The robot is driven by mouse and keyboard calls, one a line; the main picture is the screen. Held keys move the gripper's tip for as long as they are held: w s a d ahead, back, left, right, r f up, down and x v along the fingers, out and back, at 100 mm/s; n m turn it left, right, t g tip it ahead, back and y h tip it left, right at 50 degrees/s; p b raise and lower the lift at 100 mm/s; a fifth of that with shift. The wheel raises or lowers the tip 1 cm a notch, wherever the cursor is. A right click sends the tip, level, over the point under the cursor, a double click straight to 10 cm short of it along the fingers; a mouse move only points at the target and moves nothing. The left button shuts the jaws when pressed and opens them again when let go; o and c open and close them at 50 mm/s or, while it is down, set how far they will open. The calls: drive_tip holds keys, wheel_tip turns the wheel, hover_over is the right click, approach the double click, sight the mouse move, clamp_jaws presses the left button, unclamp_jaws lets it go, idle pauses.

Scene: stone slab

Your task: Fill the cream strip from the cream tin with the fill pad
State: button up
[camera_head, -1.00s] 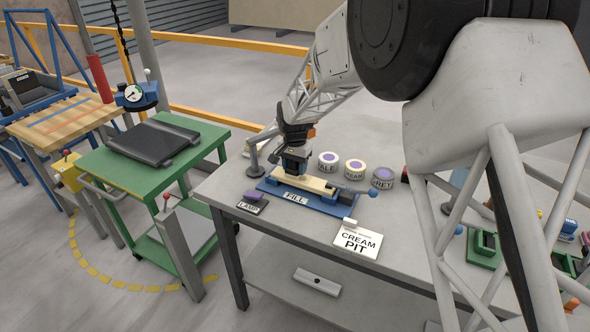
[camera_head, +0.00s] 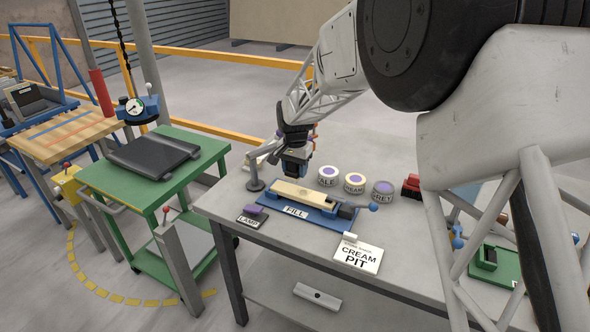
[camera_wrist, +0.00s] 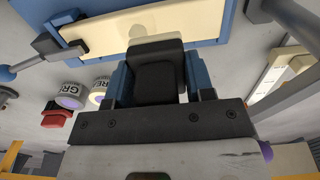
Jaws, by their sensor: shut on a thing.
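My gripper (camera_head: 295,171) is over the back of the blue FILL fixture (camera_head: 318,212), just behind the cream strip (camera_head: 292,192). In the wrist view, its blue fingers (camera_wrist: 156,84) are shut on a black block, which looks like the fill pad (camera_wrist: 158,72). The pad's working face is hidden. The strip lies along the fixture, with a dark clamp at its right end; it also shows in the wrist view (camera_wrist: 195,18), apart from the pad. The cream tin (camera_head: 354,184), with a purple-centred top, stands behind the fixture, between the pale and grey tins.
The pale tin (camera_head: 328,176) and grey tin (camera_head: 382,193) flank the cream tin closely. A CREAM PIT card (camera_head: 358,256) lies at the front edge, and a LAMP plate (camera_head: 251,219) is left of the fixture. A red object (camera_head: 411,186) stands right of the tins.

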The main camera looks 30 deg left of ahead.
drive_tip(key=shift+r, duration=1.55)
drive_tip(key=shift+a+f, duration=0.15)
drive_tip(key=shift+f, duration=0.4)
drive_tip(key=shift+f, duration=0.15)
